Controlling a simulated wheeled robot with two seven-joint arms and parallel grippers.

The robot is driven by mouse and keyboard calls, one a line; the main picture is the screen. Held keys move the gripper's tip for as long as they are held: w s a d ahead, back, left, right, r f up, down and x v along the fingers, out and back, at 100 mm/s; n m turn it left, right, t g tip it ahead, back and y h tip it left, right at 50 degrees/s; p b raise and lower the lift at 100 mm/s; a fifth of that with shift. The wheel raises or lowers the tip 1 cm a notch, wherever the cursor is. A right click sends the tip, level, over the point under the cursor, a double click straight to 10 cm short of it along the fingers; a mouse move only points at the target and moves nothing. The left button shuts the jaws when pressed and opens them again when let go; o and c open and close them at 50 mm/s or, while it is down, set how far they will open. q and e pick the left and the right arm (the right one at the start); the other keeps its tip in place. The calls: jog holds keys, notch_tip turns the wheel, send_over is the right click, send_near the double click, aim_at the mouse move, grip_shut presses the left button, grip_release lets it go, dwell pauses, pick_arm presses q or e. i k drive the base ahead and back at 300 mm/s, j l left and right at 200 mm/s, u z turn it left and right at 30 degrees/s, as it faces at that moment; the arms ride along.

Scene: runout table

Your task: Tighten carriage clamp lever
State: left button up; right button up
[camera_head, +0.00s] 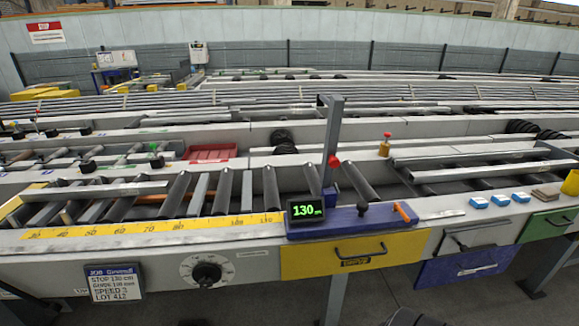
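The blue carriage (345,224) sits on the front rail, right of the yellow scale. Its green display (306,210) reads 130. A short orange lever (405,212), which looks like the clamp lever, lies slanted at the carriage's right end. A black ball knob (362,208) stands left of it on the carriage. A grey upright post with an arm (331,135) rises behind the carriage, with a red knob (334,161) on it. Neither of my grippers can be made out; only dark, unclear shapes show at the bottom edge.
A yellow drawer (355,256) with a black handle is below the carriage. A dial (206,273) and job card (115,283) are on the left front. Blue blocks (500,200) lie on the right ledge. A red tray (212,153) and rollers (225,190) lie behind.

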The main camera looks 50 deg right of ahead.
aim_at(396, 207)
jog(key=k+z, duration=0.1)
jog(key=z, duration=1.75)
